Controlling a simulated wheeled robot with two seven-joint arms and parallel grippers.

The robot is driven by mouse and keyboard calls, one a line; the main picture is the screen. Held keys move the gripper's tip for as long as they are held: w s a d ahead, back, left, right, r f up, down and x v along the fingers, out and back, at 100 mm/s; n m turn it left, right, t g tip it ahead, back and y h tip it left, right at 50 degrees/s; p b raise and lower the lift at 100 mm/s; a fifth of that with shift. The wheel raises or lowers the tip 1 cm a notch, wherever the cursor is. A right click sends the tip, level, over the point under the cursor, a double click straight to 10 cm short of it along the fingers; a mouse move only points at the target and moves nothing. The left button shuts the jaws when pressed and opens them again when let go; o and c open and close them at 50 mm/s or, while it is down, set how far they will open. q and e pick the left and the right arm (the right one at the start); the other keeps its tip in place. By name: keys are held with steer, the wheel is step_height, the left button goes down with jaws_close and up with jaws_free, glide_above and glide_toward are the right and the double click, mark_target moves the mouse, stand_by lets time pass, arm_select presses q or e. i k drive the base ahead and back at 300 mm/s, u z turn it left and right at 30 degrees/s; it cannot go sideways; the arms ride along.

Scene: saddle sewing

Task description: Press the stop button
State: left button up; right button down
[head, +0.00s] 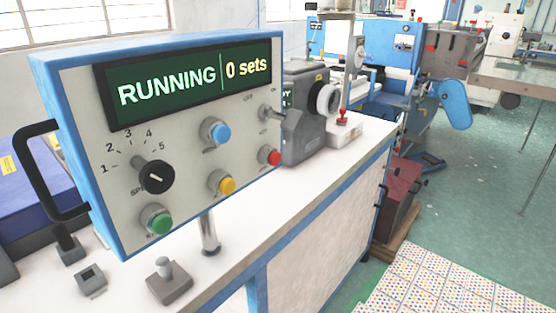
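A control panel (90,110) with a blue frame stands over the white workbench. Its dark screen (190,84) reads "RUNNING" and "0 sets". A red button (270,156) sits at the panel's lower right; its label is too small to read. A yellow button (222,183), a blue button (216,132) and a green button (157,219) are to its left. A dial (156,178) is marked 1 to 5, and a lever switch (268,113) is above the red button. Neither of my grippers is in view.
A black handle (36,170) juts from the panel's left side. A grey machine (304,115) stands close behind its right edge. Small grey fixtures, one a block with a peg (168,283), are on the white bench (235,255). Green floor (470,190) is open at right.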

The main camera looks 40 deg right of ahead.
mark_target(276, 158)
steer(key=k, duration=0.5)
steer(key=u, duration=0.95)
steer(key=i, duration=0.4)
steer(key=z, duration=1.75)
